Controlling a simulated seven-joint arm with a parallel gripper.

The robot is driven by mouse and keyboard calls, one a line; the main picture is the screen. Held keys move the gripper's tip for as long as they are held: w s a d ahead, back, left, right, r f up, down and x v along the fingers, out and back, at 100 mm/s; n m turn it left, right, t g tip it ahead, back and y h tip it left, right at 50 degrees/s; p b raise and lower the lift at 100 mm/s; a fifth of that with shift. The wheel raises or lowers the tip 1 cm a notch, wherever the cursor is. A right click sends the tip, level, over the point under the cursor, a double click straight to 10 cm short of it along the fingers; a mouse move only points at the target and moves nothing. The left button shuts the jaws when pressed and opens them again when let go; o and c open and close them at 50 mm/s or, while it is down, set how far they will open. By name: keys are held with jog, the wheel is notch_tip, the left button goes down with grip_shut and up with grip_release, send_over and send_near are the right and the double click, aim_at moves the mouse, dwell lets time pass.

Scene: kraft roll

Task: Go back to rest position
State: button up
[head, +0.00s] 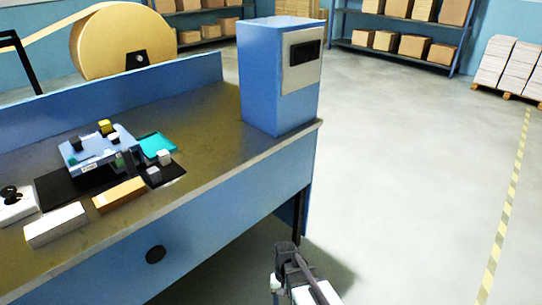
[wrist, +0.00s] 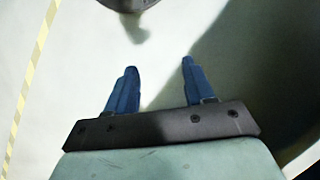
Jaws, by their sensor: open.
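My gripper (wrist: 158,76) shows in the wrist view with its two blue fingers spread apart and nothing between them. Below the fingers is only the pale floor, with a dark rounded shape at the top edge. In the head view my arm shows at the bottom, right of the workbench (head: 215,225) and clear of it, over the floor. The fingertips cannot be made out in the head view.
On the bench's left part are a light-blue tray (head: 77,154) with small blocks, a tan box (head: 119,195), a white box (head: 55,225) and a teal piece (head: 157,146). A blue cabinet (head: 262,85) stands at its right end. Open floor (head: 410,170) lies to the right.

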jog(key=s+d+f, duration=0.4)
jog(key=s, duration=0.3)
jog(key=s+d+f+g, duration=0.1)
jog(key=s+d+f, duration=0.3)
jog(key=s, duration=0.4)
jog(key=s+d+f+g, duration=0.1)
jog(key=s+d+f, duration=0.3)
jog(key=s+f, duration=0.2)
jog(key=shift+s+d+f, duration=0.15)
jog(key=shift+s+f, duration=0.05)
jog(key=shift+s, duration=0.8)
